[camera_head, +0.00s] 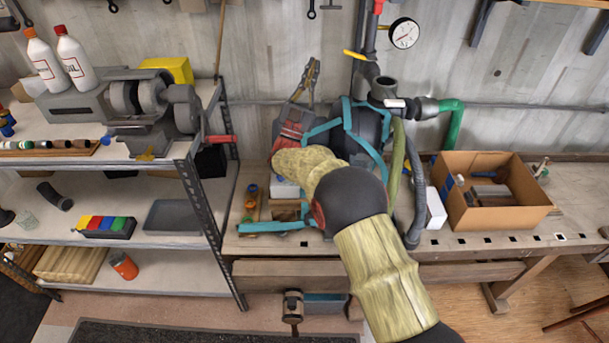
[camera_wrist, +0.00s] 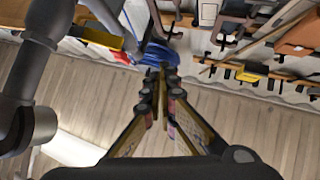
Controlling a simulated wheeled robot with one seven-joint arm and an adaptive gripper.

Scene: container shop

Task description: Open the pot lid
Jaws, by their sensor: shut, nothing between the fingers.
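A dark rounded vessel (camera_head: 368,122) in a teal frame (camera_head: 347,112) sits on the workbench in the head view. It may be the pot; I cannot make out a separate lid. My arm covers part of its front and left side. My gripper (camera_head: 311,70) is raised to the left of the vessel, apart from it, with its fingers pointing up towards the wall. In the wrist view the gripper (camera_wrist: 160,75) is shut and empty. The vessel is not clearly seen in the wrist view.
Grey pipes with a gauge (camera_head: 403,33) and a green hose (camera_head: 452,124) stand by the vessel. A cardboard box (camera_head: 493,214) is on the bench at right. A metal shelf (camera_head: 190,165) with a grinder (camera_head: 145,102) stands at left. A blue coil (camera_wrist: 158,53) shows beyond my fingertips.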

